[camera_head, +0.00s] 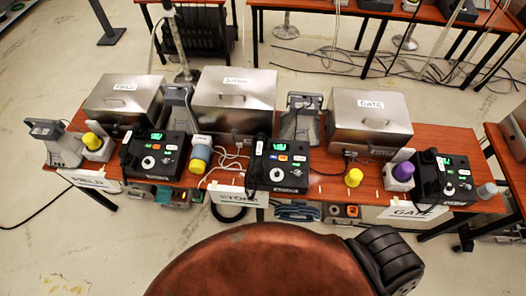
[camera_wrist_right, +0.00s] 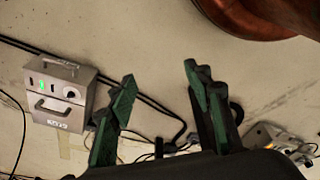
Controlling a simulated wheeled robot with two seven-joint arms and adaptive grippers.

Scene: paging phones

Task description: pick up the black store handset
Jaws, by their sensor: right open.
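The store phone (camera_head: 281,166) is a black desk set with lit green and orange keys, in the middle of the wooden table behind the STORE sign (camera_head: 240,196). Its black handset (camera_head: 257,150) appears to lie along the phone's left side; the dark parts are hard to tell apart. My right gripper (camera_wrist_right: 160,85) is open and empty in the right wrist view, its green-padded fingers spread over the floor. It is away from the phone, which I cannot make out in that view. My left gripper is in neither view.
Similar black phones stand at FIELD (camera_head: 160,155) on the left and GATE (camera_head: 446,180) on the right. Metal boxes (camera_head: 235,97) line the table's back. In the wrist view, a grey box (camera_wrist_right: 60,92) stands left.

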